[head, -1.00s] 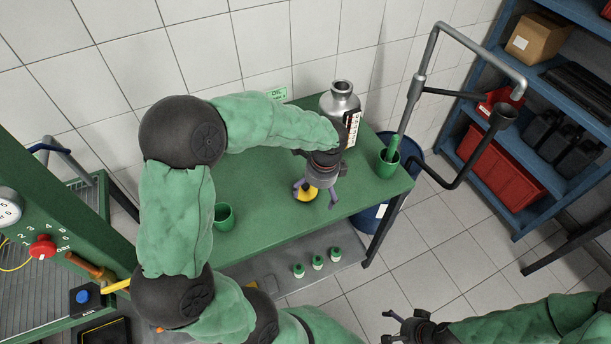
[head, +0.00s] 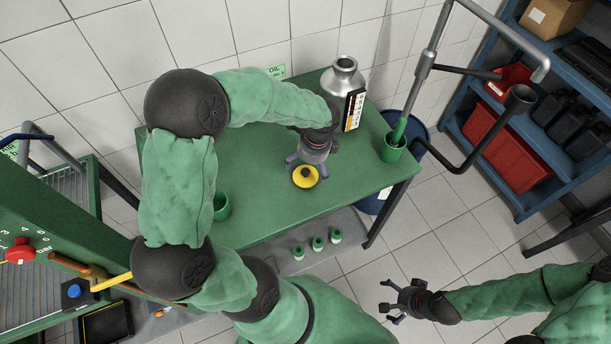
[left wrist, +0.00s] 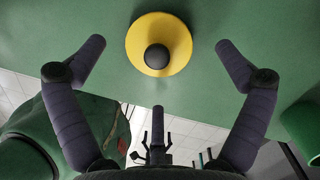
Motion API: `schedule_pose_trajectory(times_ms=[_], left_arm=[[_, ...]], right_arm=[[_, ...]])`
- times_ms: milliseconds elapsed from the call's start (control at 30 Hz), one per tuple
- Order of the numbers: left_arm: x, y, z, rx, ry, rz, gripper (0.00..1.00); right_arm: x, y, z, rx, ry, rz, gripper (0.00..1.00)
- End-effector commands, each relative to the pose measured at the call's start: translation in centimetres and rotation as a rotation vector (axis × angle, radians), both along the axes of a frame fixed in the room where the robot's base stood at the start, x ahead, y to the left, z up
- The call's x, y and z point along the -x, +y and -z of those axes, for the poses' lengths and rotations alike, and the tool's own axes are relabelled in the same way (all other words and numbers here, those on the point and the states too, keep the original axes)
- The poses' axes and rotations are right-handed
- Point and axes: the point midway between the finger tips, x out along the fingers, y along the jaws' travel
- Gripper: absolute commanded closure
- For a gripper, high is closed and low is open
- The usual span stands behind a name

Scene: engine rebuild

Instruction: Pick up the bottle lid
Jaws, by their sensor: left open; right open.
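The bottle lid (head: 305,176) is a yellow disc with a dark round knob, lying on the green table near its front edge. It also shows in the left wrist view (left wrist: 158,44), at the top middle. My left gripper (head: 306,166) is open and empty at the lid, on its far side in the head view. In the left wrist view the open fingers (left wrist: 157,62) stand apart to either side of the lid, not touching it. My right gripper (head: 388,297) is open and empty, low at the right, away from the table. The silver bottle (head: 344,78) stands at the table's back.
A label card (head: 353,110) stands by the bottle. Green cups stand on the table at left (head: 221,207) and right (head: 392,148). Small green-capped bottles (head: 318,243) stand on the lower shelf. A grey pipe frame (head: 424,65) and blue shelving (head: 520,190) are at right.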

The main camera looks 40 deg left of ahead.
Motion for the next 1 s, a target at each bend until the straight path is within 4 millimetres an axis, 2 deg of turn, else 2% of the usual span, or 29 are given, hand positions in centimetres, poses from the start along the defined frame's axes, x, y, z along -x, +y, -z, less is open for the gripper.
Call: schedule_pose_trajectory(times_ms=[100, 267, 533, 700, 1000], left_arm=[[0.3, 0.1, 2.0, 0.001, 0.002, 0.001, 0.00], [0.4, 0.4, 4.0, 0.001, 0.002, 0.000, 0.00], [0.4, 0.5, 4.2, 0.000, 0.001, 0.000, 0.00], [0.4, 0.5, 4.2, 0.000, 0.001, 0.000, 0.45], [0.4, 0.4, 4.2, 0.000, 0.001, 0.001, 0.46]], right_arm=[[0.0, 0.0, 1.0, 0.000, 0.000, 0.000, 0.00], [0.0, 0.0, 1.6, 0.000, 0.000, 0.000, 0.00], [0.0, 0.0, 1.6, 0.000, 0.000, 0.000, 0.00], [0.0, 0.0, 1.6, 0.000, 0.000, 0.000, 0.00], [0.0, 0.0, 1.6, 0.000, 0.000, 0.000, 0.00]])
